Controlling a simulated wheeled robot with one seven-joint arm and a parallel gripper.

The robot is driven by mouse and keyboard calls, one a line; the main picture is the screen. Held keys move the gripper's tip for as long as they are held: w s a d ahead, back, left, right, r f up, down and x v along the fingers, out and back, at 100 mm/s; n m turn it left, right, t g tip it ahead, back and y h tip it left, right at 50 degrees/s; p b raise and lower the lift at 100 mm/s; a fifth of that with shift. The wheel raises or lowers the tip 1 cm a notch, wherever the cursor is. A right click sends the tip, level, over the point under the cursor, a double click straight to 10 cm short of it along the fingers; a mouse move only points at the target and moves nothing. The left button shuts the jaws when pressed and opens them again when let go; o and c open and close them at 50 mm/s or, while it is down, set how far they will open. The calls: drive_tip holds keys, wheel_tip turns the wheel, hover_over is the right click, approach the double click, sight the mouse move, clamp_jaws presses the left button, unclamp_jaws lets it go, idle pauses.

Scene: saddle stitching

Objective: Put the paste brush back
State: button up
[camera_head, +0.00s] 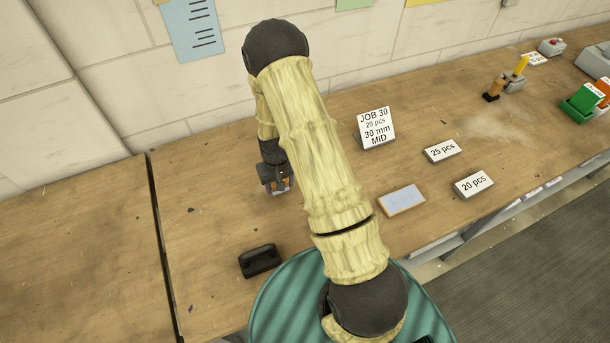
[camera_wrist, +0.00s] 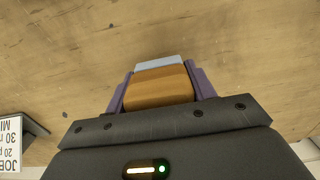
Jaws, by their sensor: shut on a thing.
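My gripper (camera_head: 279,187) is low over the wooden bench, left of the job card, partly hidden behind my arm in the head view. In the wrist view its purple fingers (camera_wrist: 160,88) are shut on a wooden-brown piece with a pale blue-grey end, which I take to be the paste brush (camera_wrist: 160,87). Only this part of the brush shows; I cannot tell whether its far end touches the bench. A small black holder-like block (camera_head: 260,261) lies on the bench nearer the front, below and slightly left of my gripper in the head view. It looks empty.
The JOB 30 card (camera_head: 376,128) stands right of my arm. A pale blue pad (camera_head: 402,200) and the 25 pcs (camera_head: 443,150) and 20 pcs (camera_head: 474,183) blocks lie farther right. A dark seam (camera_head: 163,240) splits the bench at left. The bench around my gripper is mostly clear.

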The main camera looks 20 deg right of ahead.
drive_tip(key=shift+w, duration=0.1)
idle(0.3)
drive_tip(key=d+r+b, duration=0.1)
drive_tip(key=b, duration=0.1)
drive_tip(key=d+r+b, duration=0.1)
drive_tip(key=d, duration=0.1)
drive_tip(key=w+d+r+b, duration=0.1)
drive_tip(key=d+b, duration=0.1)
drive_tip(key=shift+d+r+b, duration=0.2)
drive_tip(key=shift+d+b, duration=0.05)
drive_tip(key=shift+b, duration=0.05)
drive_tip(key=s+d+r+b, duration=0.1)
drive_tip(key=d+r+b, duration=0.1)
drive_tip(key=d+r, duration=0.2)
drive_tip(key=shift+s+d+r+b, duration=0.2)
drive_tip(key=shift+s+r+b, duration=0.05)
drive_tip(key=shift+b, duration=0.15)
drive_tip(key=shift+f, duration=0.1)
wheel_tip(320, 180, down, 6)
drive_tip(key=shift+r+p, duration=0.15)
drive_tip(key=shift+p, duration=0.3)
drive_tip(key=shift+f+p, duration=0.4)
drive_tip(key=shift+f, duration=1.7)
